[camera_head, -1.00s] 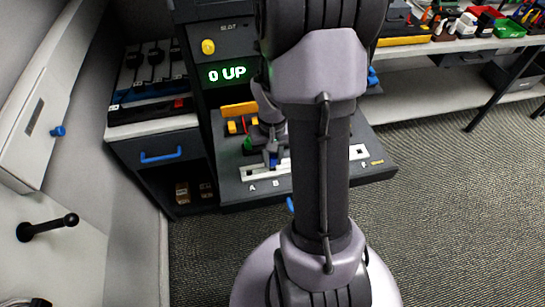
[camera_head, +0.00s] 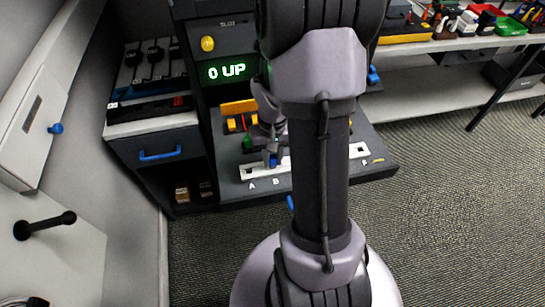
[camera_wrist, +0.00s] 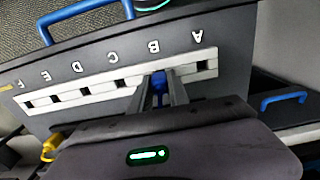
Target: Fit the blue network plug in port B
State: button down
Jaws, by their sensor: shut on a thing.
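The blue network plug (camera_wrist: 159,78) is between the fingertips of my gripper (camera_wrist: 160,92), which is shut on it. It also shows as a small blue patch under my gripper in the head view (camera_head: 273,160). The plug is at the white port strip (camera_wrist: 104,81), in line with the letter B (camera_wrist: 153,46). The plug and fingers hide the port B opening. I cannot tell how far the plug is in, or whether it only touches the strip. Open dark ports show on both sides of it, including port A (camera_wrist: 202,65) and port C (camera_wrist: 120,83).
A lit display (camera_head: 227,72) reads "0 UP". Yellow and orange parts (camera_head: 238,108) and a green part (camera_head: 247,142) stand behind the strip. A blue drawer handle (camera_head: 160,154) sticks out at the left. My arm hides the middle of the strip in the head view.

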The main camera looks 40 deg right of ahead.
jog(key=shift+f+b, duration=0.35)
jog(key=shift+f, duration=0.05)
dwell(0.4)
jog(key=c, duration=1.2)
grip_release()
jog(key=shift+o, duration=0.2)
jog(key=o, duration=0.5)
jog(key=shift+c, duration=0.2)
notch_tip(320, 180, up, 7)
jog(key=p, duration=0.6)
jog(key=shift+r, duration=0.1)
